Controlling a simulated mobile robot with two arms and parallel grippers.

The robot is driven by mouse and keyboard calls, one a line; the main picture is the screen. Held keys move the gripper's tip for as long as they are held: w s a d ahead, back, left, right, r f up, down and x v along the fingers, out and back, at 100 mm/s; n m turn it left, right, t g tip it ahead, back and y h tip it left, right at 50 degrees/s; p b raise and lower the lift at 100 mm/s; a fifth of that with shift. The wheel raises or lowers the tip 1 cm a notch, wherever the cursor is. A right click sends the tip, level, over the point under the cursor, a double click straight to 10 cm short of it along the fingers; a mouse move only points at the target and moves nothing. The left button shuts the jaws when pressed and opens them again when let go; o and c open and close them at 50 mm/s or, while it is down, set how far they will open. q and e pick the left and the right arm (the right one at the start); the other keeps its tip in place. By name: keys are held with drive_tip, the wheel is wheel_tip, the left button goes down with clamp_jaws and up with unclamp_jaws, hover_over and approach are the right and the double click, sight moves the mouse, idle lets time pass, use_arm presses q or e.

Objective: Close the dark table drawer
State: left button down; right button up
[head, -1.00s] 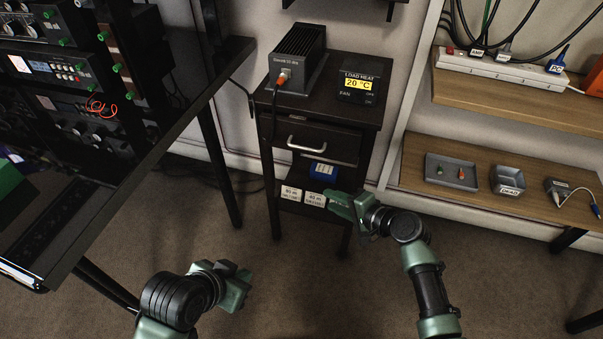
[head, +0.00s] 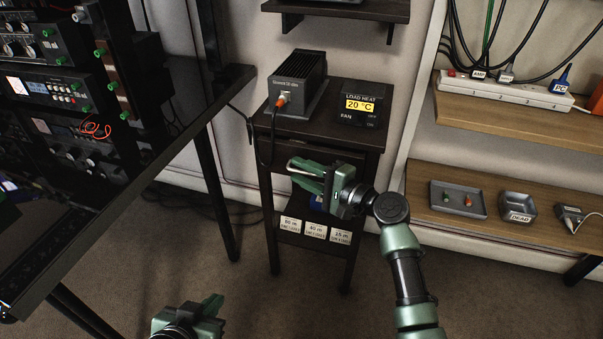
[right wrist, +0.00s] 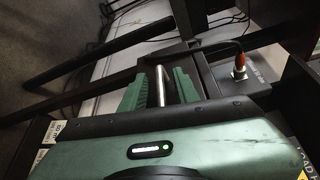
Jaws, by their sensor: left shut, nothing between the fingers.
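The dark table drawer (head: 283,150) is in the small dark table, under its top (head: 325,133). Its front is partly hidden by my right gripper, and I cannot tell how far out it stands. My right gripper (head: 294,172) is at the drawer front. In the right wrist view, the metal handle bar (right wrist: 160,86) lies between its two green fingers, with a narrow gap on each side, so it looks open around the handle. My left gripper (head: 212,308) is low at the bottom of the head view, shut and empty, away from the table.
A rack desk stands left, wooden shelves (head: 510,225) right. Floor in front is clear.

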clamp_jaws()
drive_tip(key=shift+f, duration=0.1)
idle(1.4)
